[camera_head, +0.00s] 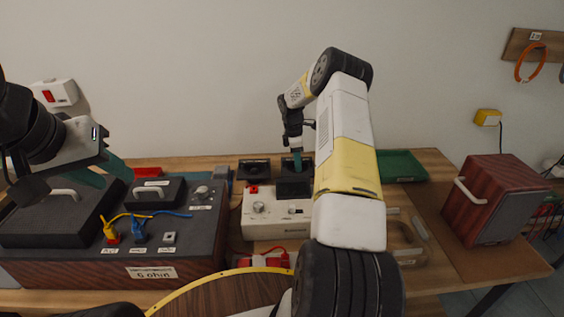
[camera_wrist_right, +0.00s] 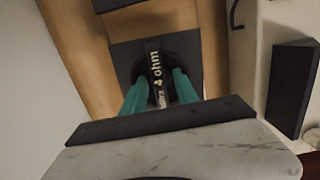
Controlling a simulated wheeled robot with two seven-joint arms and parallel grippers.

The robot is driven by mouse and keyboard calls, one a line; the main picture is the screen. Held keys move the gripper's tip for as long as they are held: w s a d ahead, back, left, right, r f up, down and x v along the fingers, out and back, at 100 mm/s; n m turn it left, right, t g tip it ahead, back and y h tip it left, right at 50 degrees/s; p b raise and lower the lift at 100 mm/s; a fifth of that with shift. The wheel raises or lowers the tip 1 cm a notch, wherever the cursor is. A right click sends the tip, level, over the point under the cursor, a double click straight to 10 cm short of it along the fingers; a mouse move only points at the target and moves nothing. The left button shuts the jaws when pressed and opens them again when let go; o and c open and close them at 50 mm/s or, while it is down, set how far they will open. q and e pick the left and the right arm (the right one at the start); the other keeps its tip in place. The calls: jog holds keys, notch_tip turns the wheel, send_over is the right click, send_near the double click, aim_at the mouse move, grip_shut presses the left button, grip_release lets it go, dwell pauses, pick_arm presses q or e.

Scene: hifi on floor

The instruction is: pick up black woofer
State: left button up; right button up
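A black woofer (camera_wrist_right: 187,50) shows in the right wrist view as a round part on a dark square plate, with a bar handle marked "4 ohm" (camera_wrist_right: 156,75). My right gripper (camera_wrist_right: 160,77) has its teal fingers on either side of this handle, and a narrow gap shows on the right side. In the head view my right gripper (camera_head: 297,162) points down at the dark square plate (camera_head: 309,163) behind the white device, and the arm partly hides that area. My left gripper (camera_head: 108,174) is open and empty over the speaker box at the left.
The dark speaker box (camera_head: 190,238) with handles and plugs fills the left of the table. The white device (camera_head: 262,223) stands in front of the right gripper. Another black square part (camera_head: 254,170) lies beside it. A green tray (camera_head: 402,166) and a red-brown speaker (camera_head: 500,188) are at the right.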

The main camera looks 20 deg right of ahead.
grip_shut()
